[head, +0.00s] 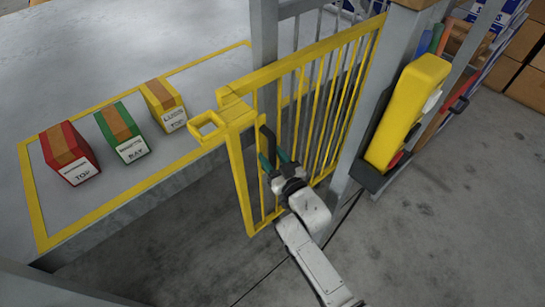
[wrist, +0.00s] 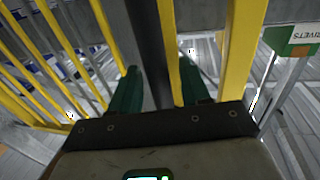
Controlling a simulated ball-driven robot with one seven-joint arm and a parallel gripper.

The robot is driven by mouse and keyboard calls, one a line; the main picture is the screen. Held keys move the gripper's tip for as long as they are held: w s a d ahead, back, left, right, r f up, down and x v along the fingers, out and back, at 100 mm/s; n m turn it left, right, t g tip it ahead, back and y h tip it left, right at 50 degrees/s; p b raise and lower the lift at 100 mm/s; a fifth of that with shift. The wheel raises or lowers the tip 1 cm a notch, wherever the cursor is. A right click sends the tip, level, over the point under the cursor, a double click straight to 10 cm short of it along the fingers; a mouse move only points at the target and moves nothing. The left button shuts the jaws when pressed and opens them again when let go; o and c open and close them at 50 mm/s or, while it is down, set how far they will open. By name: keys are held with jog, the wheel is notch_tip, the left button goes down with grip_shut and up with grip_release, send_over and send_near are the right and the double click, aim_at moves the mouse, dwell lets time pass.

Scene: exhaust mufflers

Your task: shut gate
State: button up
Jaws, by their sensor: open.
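The yellow barred gate (head: 318,95) stands beside a grey post (head: 264,45), its right side near another grey post (head: 372,110). A square yellow loop (head: 207,125) juts from its upper left corner.
Red (head: 69,153), green (head: 122,133) and yellow (head: 164,104) boxes stand on a grey platform (head: 130,60) with yellow edge lines, left of the gate. A yellow case (head: 408,110) hangs on the right post. Cardboard boxes (head: 525,85) are at the far right. The floor in front is clear.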

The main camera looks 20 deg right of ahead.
jog(key=shift+c, duration=0.4)
grip_shut()
